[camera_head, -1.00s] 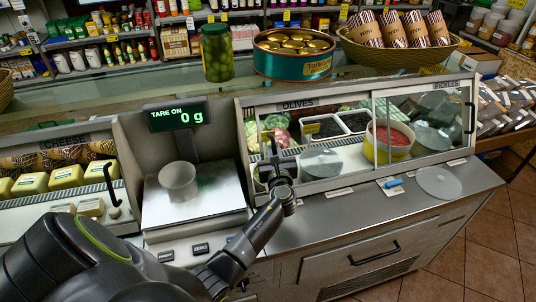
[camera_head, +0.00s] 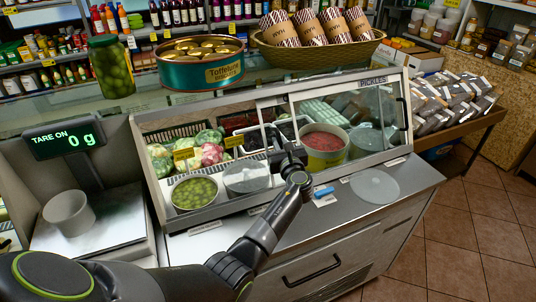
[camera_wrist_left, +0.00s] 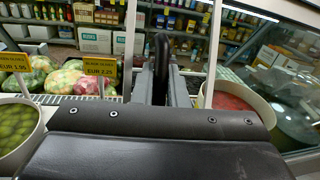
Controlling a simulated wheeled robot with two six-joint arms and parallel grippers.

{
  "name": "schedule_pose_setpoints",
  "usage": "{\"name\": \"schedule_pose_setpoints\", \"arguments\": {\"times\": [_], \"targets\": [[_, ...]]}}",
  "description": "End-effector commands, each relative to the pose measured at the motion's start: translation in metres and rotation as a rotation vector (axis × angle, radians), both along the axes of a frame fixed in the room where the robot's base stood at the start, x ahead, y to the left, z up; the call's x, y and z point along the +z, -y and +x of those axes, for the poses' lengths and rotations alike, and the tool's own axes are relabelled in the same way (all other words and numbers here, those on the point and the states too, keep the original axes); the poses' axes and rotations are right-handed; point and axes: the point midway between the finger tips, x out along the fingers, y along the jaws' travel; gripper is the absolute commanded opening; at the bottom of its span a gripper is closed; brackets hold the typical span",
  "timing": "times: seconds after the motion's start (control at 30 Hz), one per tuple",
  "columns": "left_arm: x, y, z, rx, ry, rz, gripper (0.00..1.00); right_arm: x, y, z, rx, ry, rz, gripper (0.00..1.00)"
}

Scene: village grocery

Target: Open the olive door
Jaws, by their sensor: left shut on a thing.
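The olive door (camera_head: 273,102) is a framed glass sliding panel on the front of the display case. It stands slid to the right, mostly overlapping the pickles door (camera_head: 375,82). The left part of the case is open, with a bowl of green olives (camera_head: 194,192) and a white-lidded bowl (camera_head: 246,177) uncovered by glass. My left gripper (camera_head: 289,156) is shut on the door's dark upright handle (camera_wrist_left: 161,66), seen between the fingers in the left wrist view. My right gripper is not in view.
A scale with a cup (camera_head: 69,212) stands left of the case. A blue marker (camera_head: 323,192) and a clear round lid (camera_head: 375,187) lie on the steel ledge in front. A jar (camera_head: 111,66), tin (camera_head: 201,62) and basket (camera_head: 317,53) stand on top.

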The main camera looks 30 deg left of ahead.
Motion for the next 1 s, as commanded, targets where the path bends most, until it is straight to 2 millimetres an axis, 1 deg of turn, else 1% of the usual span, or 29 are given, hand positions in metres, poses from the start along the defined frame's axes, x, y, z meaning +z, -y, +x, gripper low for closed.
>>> {"name": "schedule_pose_setpoints", "arguments": {"times": [0.03, 0.17, 0.3, 0.63, 0.67, 0.8, 1.0], "targets": [[-0.003, 0.005, 0.005, -0.001, 0.002, -0.001, 0.0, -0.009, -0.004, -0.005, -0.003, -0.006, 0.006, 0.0], [-0.001, 0.011, 0.013, -0.001, 0.002, -0.001, 0.0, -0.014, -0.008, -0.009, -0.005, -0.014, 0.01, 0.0], [0.0, 0.014, 0.017, -0.001, 0.001, -0.001, 0.0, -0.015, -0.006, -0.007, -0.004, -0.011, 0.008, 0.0], [0.001, 0.014, 0.017, 0.0, 0.002, -0.002, 0.0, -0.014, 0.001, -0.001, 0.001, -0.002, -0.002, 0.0], [0.001, 0.014, 0.017, 0.0, 0.001, -0.003, 0.15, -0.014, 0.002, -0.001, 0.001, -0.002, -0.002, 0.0], [0.001, 0.014, 0.017, 0.0, 0.001, -0.002, 0.34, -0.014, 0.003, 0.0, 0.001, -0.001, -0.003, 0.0], [0.0, 0.014, 0.017, 0.0, 0.001, -0.002, 0.34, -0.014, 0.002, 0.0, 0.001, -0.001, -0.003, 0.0]]}}
